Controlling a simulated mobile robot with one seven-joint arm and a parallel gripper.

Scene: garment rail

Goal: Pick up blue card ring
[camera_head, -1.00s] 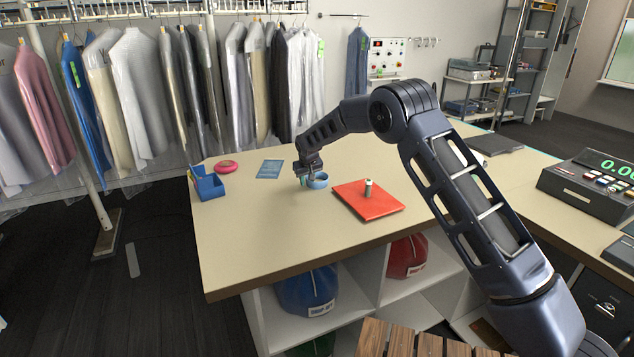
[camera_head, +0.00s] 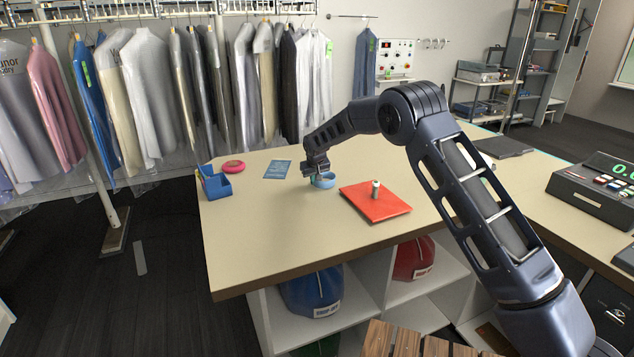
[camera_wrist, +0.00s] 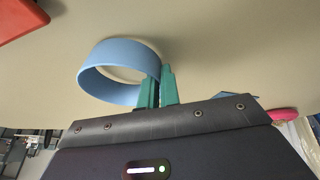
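The blue card ring (camera_head: 325,181) is a short, wide light-blue band on the beige counter, left of the red mat. In the wrist view the ring (camera_wrist: 108,88) is large, its open middle showing the counter. My gripper (camera_head: 313,179) is at the ring's left side. In the wrist view the teal fingers of my gripper (camera_wrist: 158,80) are close together, with the ring's near right wall between them. I cannot tell whether the ring is clear of the counter.
A red mat (camera_head: 362,205) with a spool (camera_head: 376,189) lies just right of the ring. A blue tray (camera_head: 215,187), a pink disc (camera_head: 233,166) and a blue card (camera_head: 278,169) lie to the left. The counter's front (camera_head: 270,240) is clear. Garments hang behind.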

